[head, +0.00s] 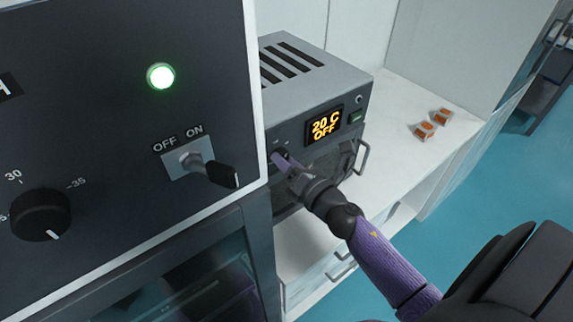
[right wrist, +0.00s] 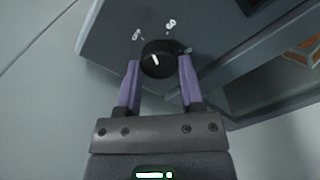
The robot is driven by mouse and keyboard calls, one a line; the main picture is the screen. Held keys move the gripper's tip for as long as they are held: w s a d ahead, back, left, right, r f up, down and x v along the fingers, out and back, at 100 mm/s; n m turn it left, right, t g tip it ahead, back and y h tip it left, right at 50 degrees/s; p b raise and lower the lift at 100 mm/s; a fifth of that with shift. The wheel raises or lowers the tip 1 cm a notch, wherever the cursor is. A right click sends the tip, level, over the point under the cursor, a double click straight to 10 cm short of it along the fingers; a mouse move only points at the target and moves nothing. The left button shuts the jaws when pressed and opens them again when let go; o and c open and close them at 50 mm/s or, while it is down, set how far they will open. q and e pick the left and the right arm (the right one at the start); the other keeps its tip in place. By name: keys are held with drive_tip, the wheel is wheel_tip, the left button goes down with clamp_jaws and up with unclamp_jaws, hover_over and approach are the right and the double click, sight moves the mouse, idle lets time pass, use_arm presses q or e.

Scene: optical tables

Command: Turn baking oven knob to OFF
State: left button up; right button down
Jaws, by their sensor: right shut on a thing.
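The baking oven (head: 300,95) is a grey box with top vents on the white counter. My right gripper (head: 281,158) reaches the left part of the oven's front panel. In the right wrist view, my right gripper (right wrist: 158,72) has its two purple fingers on either side of the round black knob (right wrist: 159,58) and is shut on it. The knob's white pointer line shows, with small white marks around it. In the head view the fingers mostly hide the knob. My left gripper is in neither view.
A large dark cabinet (head: 90,110) with a lit green lamp (head: 160,76), an OFF/ON switch (head: 207,165) and a dial (head: 41,214) stands close at left. Orange-topped items (head: 425,130) lie right of the oven on otherwise clear counter (head: 420,95).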

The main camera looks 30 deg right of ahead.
drive_tip(key=shift+f+n+b, duration=0.15)
drive_tip(key=shift+n+b, duration=0.5)
drive_tip(key=shift+n, duration=2.35)
drive_tip(key=shift+c, duration=1.1)
unclamp_jaws()
drive_tip(key=s+b, duration=0.3)
drive_tip(key=s, duration=0.7)
drive_tip(key=shift+d, duration=0.45)
